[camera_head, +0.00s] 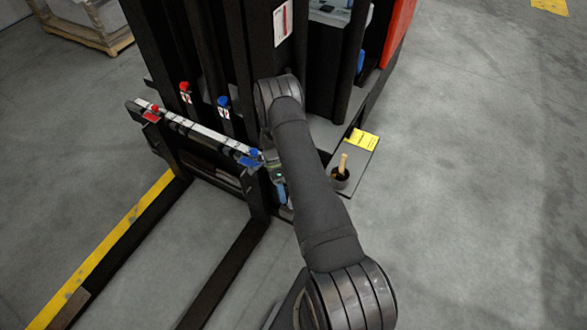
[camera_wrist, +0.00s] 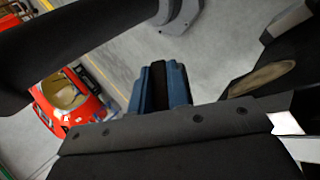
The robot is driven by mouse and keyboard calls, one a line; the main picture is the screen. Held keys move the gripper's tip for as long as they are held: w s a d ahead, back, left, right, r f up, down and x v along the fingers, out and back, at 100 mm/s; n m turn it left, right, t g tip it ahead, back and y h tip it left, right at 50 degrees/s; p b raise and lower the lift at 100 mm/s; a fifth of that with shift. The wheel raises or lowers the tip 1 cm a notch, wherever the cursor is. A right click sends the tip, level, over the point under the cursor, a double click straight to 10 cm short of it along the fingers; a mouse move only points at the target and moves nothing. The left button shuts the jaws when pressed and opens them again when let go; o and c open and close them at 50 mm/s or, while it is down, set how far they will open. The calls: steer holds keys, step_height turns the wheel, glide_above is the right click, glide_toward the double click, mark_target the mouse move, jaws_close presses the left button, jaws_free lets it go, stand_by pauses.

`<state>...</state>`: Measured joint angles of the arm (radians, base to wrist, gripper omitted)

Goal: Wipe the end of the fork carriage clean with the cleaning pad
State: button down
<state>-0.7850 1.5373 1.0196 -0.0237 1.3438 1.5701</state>
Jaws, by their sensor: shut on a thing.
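The fork carriage (camera_head: 195,131) is a dark bar with a pale top strip. Its left end carries a red marker (camera_head: 151,115) and its right end a blue one (camera_head: 248,160). My gripper (camera_head: 281,193) is just right of and below the blue-marked end, partly hidden by my arm. In the wrist view its blue fingers (camera_wrist: 159,88) are closed on a dark piece (camera_wrist: 158,82), which appears to be the cleaning pad; its shape is mostly hidden. I cannot tell whether it touches the carriage.
A side shelf (camera_head: 358,180) holds a dark pot (camera_head: 339,180) with a wooden handle and a yellow label (camera_head: 362,139). Red (camera_head: 185,87) and blue (camera_head: 223,102) caps stand behind the carriage. Two forks extend toward the front left. The floor at right is clear.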

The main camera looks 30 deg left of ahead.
steer(key=s+a+f+n+t+h, duration=0.1)
steer(key=s+a+f+n+t, duration=0.15)
steer(key=f+n+t, duration=0.3)
steer(key=s+a+f+n+t+h, duration=0.1)
steer(key=a+f+n+t, duration=0.2)
steer(key=f+n+t, duration=0.3)
steer(key=shift+m+g, duration=0.55)
steer(key=shift+g, duration=0.1)
steer(key=shift+w+d+f, duration=0.1)
steer(key=shift+w+f, duration=0.05)
steer(key=shift+w, duration=1.35)
steer(key=shift+w+d+f, duration=0.1)
steer(key=shift+w, duration=1.35)
steer(key=shift+w, duration=0.45)
steer(key=d, duration=1)
steer(key=shift+w+d, duration=0.25)
steer(key=shift+w, duration=0.05)
